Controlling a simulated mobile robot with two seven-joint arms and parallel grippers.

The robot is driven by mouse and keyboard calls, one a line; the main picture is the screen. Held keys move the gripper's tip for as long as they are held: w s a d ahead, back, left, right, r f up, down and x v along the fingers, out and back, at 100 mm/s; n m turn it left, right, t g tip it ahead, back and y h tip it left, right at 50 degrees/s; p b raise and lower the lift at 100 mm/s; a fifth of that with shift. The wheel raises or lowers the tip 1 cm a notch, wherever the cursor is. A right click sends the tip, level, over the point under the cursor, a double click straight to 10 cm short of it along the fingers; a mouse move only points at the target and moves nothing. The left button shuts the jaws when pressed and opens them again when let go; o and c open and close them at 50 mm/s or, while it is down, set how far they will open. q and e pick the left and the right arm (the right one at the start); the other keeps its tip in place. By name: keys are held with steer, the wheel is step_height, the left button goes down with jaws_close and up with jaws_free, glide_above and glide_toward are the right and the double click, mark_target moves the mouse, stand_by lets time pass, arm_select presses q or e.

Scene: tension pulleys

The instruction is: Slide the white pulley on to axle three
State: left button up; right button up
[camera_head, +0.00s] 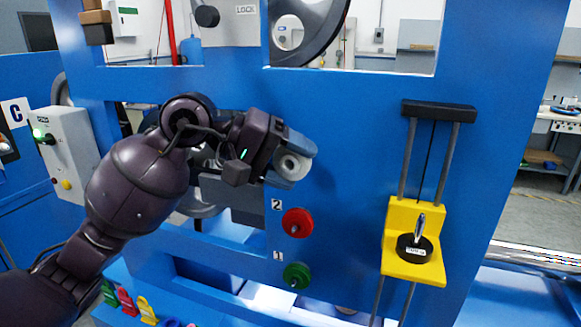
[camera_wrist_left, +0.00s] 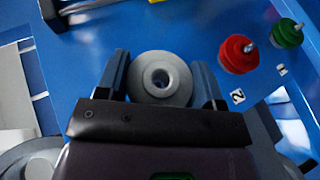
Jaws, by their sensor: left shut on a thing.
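The white pulley (camera_head: 293,167), pale grey with a hole in its middle, is between the fingers of my left gripper (camera_head: 290,163). In the left wrist view the pulley (camera_wrist_left: 161,92) sits with a finger on each side, its hollow hub facing the camera. My left gripper is shut on it, in front of the blue panel (camera_head: 345,130) and above the number 2 label. Axle three and its label are not visible; the gripper and pulley cover that area. I cannot tell whether the pulley is around an axle. My right gripper is not in view.
A red pulley (camera_head: 297,223) sits at label 2 and a green pulley (camera_head: 296,275) at label 1, both below my gripper. A yellow carriage (camera_head: 412,240) on vertical rods stands at the right. Several small coloured parts (camera_head: 128,302) lie at lower left.

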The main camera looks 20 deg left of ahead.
arm_select(q)
steer(key=shift+w+b, duration=0.3)
steer(key=shift+w, duration=0.1)
steer(key=shift+w, duration=0.2)
steer(key=shift+w+b, duration=0.25)
steer(key=shift+b, duration=0.05)
stand_by(0.6)
steer(key=shift+b, duration=0.4)
